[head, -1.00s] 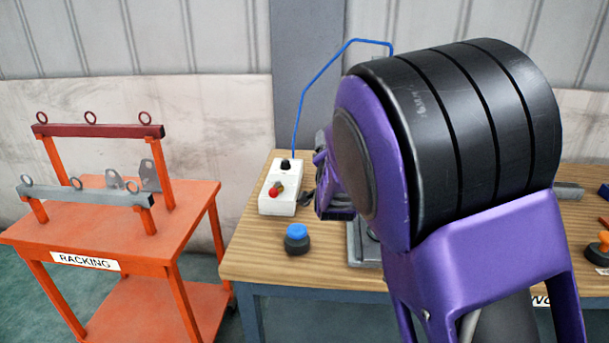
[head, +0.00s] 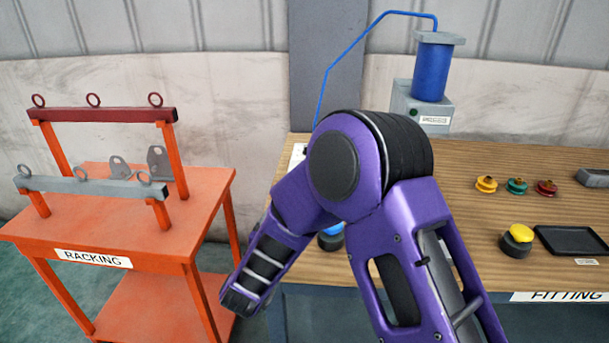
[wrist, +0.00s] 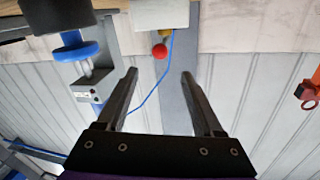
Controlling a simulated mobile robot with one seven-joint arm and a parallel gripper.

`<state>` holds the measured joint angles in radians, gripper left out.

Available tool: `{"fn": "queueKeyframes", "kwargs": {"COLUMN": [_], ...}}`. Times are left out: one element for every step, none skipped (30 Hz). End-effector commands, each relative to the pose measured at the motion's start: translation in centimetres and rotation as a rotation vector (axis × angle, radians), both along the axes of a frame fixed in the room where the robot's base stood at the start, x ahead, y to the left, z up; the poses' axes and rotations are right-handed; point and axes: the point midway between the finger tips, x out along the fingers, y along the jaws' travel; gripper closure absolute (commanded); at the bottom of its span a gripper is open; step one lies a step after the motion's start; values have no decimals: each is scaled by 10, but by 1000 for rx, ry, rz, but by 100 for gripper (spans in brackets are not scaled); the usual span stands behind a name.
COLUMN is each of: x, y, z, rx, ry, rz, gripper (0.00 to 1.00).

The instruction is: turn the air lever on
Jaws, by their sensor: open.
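The air box, a white box (wrist: 160,15) with a blue hose, shows at the top of the wrist view, which looks upside down. A red ball knob (wrist: 159,51) with a yellow part beside it sticks out from the box; this looks like the air lever. My gripper (wrist: 159,78) is open and empty, its two fingers apart on either side of the knob in the picture, with no contact visible. In the head view only a sliver of the white box (head: 297,156) shows; my arm hides the knob, and the fingers cannot be made out.
A blue-topped button (wrist: 78,50) shows near the box in the wrist view. The blue cylinder (head: 432,70) stands at the back of the wooden bench (head: 480,160). A yellow-topped button (head: 521,232) and black tray (head: 575,240) are right. The orange racking cart (head: 200,185) is left.

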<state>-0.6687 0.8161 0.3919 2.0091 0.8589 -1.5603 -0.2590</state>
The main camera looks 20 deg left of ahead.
Motion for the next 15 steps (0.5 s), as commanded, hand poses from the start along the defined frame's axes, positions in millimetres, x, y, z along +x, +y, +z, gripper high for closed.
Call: {"fn": "queueKeyframes", "kwargs": {"x": [10, 17, 25, 31, 38, 47, 53, 60, 69, 76, 82, 91, 98, 104, 112], "y": [-1, -2, -1, 0, 0, 0, 1, 1, 1, 1, 2, 2, 2, 2, 3], "z": [0, 1, 0, 1, 0, 0, 0, 0, 1, 1, 0, 0, 0, 1, 0], "rx": [1, 1, 3, 4, 3, 2, 3, 5, 4, 3, 3, 4, 5, 4, 4], "ry": [-1, -3, -1, -2, -2, -2, -2, -1, -2, -2, -2, -1, -2, -3, -2], "rz": [-3, -5, -4, -4, -5, -4, -4, -3, -5, -3, -3, -3, -4, -3, -1], "gripper": [31, 31, 31, 31, 31, 31, 31, 31, 31, 31, 31, 31, 31, 31, 31]}}
